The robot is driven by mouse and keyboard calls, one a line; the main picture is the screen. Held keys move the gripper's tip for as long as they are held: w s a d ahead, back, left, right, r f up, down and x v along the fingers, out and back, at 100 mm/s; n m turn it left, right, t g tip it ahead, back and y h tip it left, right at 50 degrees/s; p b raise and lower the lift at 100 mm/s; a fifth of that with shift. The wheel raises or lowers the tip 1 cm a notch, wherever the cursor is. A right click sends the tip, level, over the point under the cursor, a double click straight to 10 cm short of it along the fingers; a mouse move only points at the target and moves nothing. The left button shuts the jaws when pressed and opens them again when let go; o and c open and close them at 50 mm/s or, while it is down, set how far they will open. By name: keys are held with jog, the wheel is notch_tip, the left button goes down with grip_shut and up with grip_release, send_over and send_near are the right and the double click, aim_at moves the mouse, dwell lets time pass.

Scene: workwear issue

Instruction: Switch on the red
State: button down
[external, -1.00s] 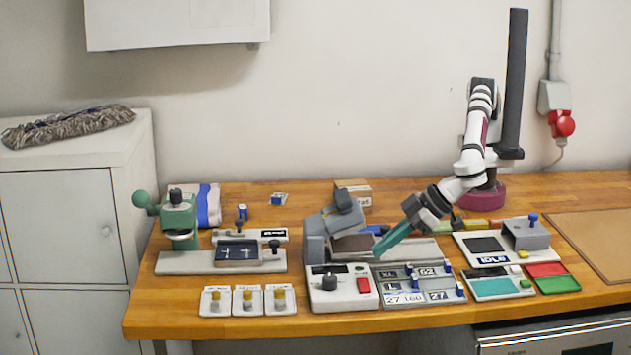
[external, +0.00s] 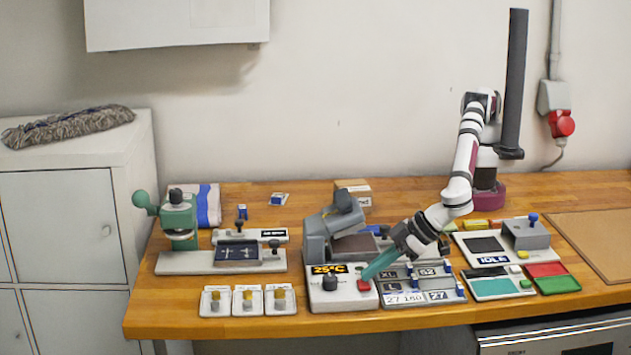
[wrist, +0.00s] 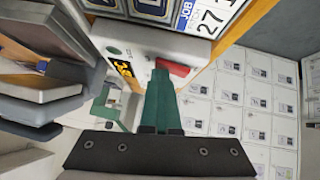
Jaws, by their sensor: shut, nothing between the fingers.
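The red switch (external: 363,285) sits on the right of the white control box at the front of the grey press. The box's display (external: 329,269) is lit and reads 25°C in orange, and a black knob (external: 330,283) is below it. My gripper (external: 366,276) has teal fingers, shut and empty, with the tips at the upper edge of the red switch. In the wrist view the red switch (wrist: 173,68) shows just beyond the fingertips (wrist: 160,75). I cannot tell whether the tips touch it.
The grey press (external: 318,240) stands behind the box. Size and number plates (external: 405,298) lie right beside it. Three small white trays (external: 247,301) are to its left. A green hand press (external: 178,222) is at far left, and a unit reading IDLE (external: 492,259) is at right.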

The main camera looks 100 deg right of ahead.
jog(key=shift+f, duration=0.1)
jog(key=shift+a, duration=0.75)
jog(key=shift+r, duration=0.3)
jog(key=w+r+v, duration=0.2)
jog(key=v, duration=1)
jog(key=shift+s+a+r, duration=0.2)
jog(key=shift+s, duration=0.1)
